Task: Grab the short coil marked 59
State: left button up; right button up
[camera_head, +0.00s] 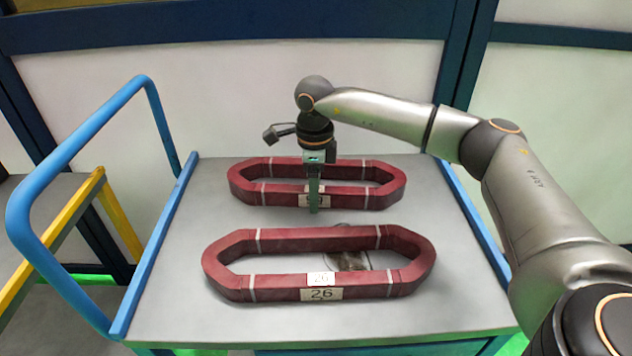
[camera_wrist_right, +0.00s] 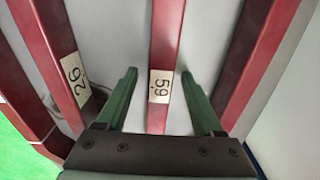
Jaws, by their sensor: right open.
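The short coil marked 59 (camera_head: 247,194) is a dark red elongated ring lying at the back of the grey cart top. In the right wrist view, its near bar with the 59 label (camera_wrist_right: 160,86) runs between my open green fingers. My right gripper (camera_head: 313,203) is above the near side of this coil, at its label, which it partly hides in the head view. The right gripper's fingers (camera_wrist_right: 160,98) stand on either side of the bar, with a gap to each side. My left gripper is not in view.
A second red coil marked 26 (camera_head: 236,287) lies in front, and its label also shows in the right wrist view (camera_wrist_right: 75,80). A blue rail (camera_head: 78,142) stands at the cart's left. The cart top (camera_head: 180,320) is bare at the front.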

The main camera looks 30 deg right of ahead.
grip_shut()
dwell(0.4)
dwell(0.9)
jog(key=shift+w+r, duration=0.1)
jog(key=shift+r, duration=0.05)
